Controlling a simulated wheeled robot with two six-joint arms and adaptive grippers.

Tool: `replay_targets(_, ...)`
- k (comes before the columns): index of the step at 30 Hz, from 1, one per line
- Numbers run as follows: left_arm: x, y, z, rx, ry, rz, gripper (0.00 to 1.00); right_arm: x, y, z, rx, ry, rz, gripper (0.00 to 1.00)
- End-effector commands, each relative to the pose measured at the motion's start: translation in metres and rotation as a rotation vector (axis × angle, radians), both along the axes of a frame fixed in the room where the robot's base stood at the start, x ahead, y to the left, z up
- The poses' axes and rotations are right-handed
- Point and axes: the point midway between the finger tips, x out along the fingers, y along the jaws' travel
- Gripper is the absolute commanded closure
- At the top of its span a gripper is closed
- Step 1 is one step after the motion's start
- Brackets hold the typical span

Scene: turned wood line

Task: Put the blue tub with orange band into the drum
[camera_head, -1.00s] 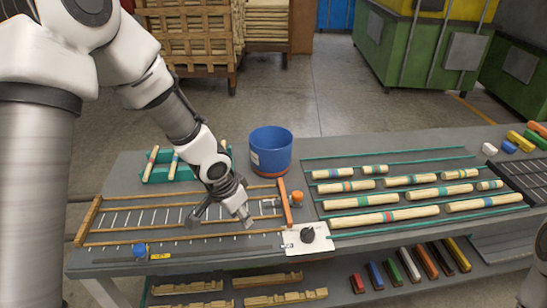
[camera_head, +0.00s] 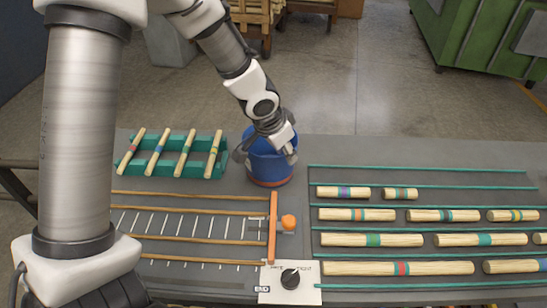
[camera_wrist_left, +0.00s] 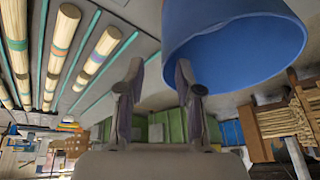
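The blue tub with an orange band (camera_head: 270,168) stands upright on the grey bench, just behind the orange stop bar. My left gripper (camera_head: 265,153) is at the tub's mouth, with one finger left of the tub and the other over its right part. In the left wrist view the tub (camera_wrist_left: 235,40) shows its blue wall and open mouth at upper right. There my left gripper's fingers (camera_wrist_left: 158,85) are apart with nothing visible between them. One finger overlaps the tub's edge; I cannot tell whether it touches. My right gripper is out of view. I see no clear drum.
A green rack (camera_head: 172,168) with several banded sticks stands left of the tub. A wooden-railed slatted frame (camera_head: 185,225) and a white plate with a black knob (camera_head: 290,282) lie in front. Banded wooden rods (camera_head: 400,240) fill the right. A green container (camera_head: 490,40) stands behind.

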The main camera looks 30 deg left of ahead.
Motion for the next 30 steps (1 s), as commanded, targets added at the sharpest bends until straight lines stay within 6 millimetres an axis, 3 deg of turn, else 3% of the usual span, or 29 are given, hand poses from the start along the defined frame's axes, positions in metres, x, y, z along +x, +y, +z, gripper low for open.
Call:
replay_targets(6, 0.015, 0.004, -0.039, 0.001, 0.002, -0.001, 0.65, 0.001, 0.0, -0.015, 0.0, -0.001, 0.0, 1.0)
replay_targets(14, 0.019, 0.003, -0.043, 0.0, 0.0, -0.001, 0.65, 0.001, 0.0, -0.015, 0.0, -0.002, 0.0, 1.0)
replay_targets(15, 0.019, 0.003, -0.043, 0.0, 0.0, -0.001, 0.69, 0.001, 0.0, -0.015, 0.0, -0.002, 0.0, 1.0)
replay_targets(18, 0.019, 0.003, -0.043, 0.0, 0.0, -0.001, 1.0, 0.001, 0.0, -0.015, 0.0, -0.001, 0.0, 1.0)
replay_targets(30, 0.018, 0.003, -0.044, 0.0, 0.002, 0.0, 1.0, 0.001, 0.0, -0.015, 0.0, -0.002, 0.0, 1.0)
